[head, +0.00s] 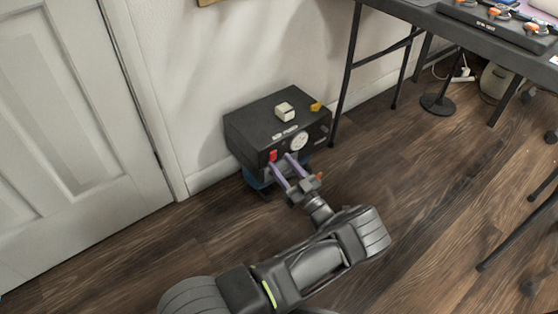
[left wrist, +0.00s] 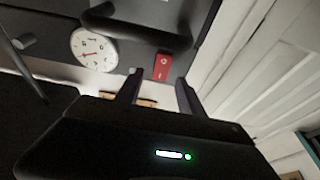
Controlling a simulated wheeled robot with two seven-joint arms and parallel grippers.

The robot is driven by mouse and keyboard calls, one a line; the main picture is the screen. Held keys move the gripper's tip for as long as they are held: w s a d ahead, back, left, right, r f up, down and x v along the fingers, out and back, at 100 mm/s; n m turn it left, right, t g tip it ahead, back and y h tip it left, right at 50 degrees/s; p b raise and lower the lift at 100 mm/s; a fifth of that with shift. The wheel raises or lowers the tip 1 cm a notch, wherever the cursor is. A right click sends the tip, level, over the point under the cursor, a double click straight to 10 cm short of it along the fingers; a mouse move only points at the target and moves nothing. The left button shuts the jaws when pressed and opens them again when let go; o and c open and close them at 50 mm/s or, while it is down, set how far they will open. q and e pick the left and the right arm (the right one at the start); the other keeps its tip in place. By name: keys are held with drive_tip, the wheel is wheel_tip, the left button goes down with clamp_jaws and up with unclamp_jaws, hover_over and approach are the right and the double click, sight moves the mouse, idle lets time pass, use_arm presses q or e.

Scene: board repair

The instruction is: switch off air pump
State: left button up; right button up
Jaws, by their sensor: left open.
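The air pump (head: 262,128) is a dark box on the floor against the white wall, left of the table. Its front has a red switch (head: 273,155) and a round white gauge (head: 299,141). My left gripper (head: 281,163) is open, its two purple-tinted fingers pointing at the pump front close to the red switch. In the left wrist view the red switch (left wrist: 161,67) shows beyond and between the fingertips (left wrist: 158,82), with the gauge (left wrist: 94,49) to its left. Contact with the switch cannot be told. My right gripper is not in view.
A white block (head: 285,111) and a yellow piece (head: 316,106) lie on top of the pump. A dark folding table (head: 480,32) stands at the right, its legs near the pump. A white door (head: 75,110) is at the left. The wooden floor (head: 420,190) is clear in the middle.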

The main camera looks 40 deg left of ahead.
use_arm(q)
drive_tip(key=v, duration=0.5)
drive_tip(key=shift+s+d+f, duration=0.15)
drive_tip(key=shift+d, duration=0.15)
